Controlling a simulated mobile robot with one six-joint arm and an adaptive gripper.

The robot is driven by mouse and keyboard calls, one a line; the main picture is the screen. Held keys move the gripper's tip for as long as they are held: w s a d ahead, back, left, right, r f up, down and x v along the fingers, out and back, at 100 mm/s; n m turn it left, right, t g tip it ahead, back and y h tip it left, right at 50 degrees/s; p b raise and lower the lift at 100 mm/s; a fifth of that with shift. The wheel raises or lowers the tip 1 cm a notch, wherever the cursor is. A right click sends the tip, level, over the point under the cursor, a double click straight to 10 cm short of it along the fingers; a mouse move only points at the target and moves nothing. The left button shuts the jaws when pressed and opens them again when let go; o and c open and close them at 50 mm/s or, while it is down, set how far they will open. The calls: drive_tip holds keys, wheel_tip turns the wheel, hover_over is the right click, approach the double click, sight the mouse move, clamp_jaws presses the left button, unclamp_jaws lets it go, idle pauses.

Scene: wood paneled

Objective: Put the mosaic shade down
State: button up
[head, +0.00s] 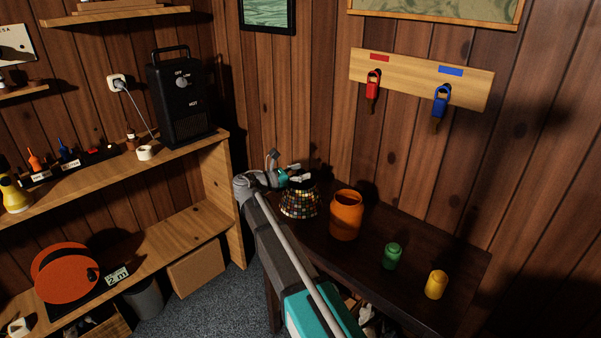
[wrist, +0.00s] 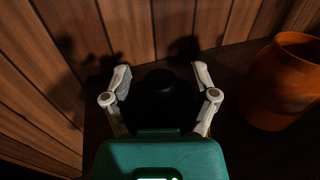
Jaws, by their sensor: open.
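The mosaic shade (head: 300,200), a flared shade of many small coloured tiles, stands upright on the dark table (head: 395,225) near its back left. My gripper (head: 300,174) is at the top of the shade. In the wrist view its two pale fingers (wrist: 162,78) are spread apart. A very dark round shape, probably the shade's top, lies between them there, in deep shadow. I cannot tell whether either finger touches it. The shade's tiles do not show in the wrist view.
An orange jar (head: 345,215) stands close to the right of the shade; it also shows in the wrist view (wrist: 280,85). A green jar (head: 391,256) and a yellow jar (head: 436,284) stand farther right. The wood-paneled wall is close behind.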

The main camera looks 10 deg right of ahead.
drive_tip(key=shift+r, duration=0.15)
drive_tip(key=v, duration=1.2)
idle(2.1)
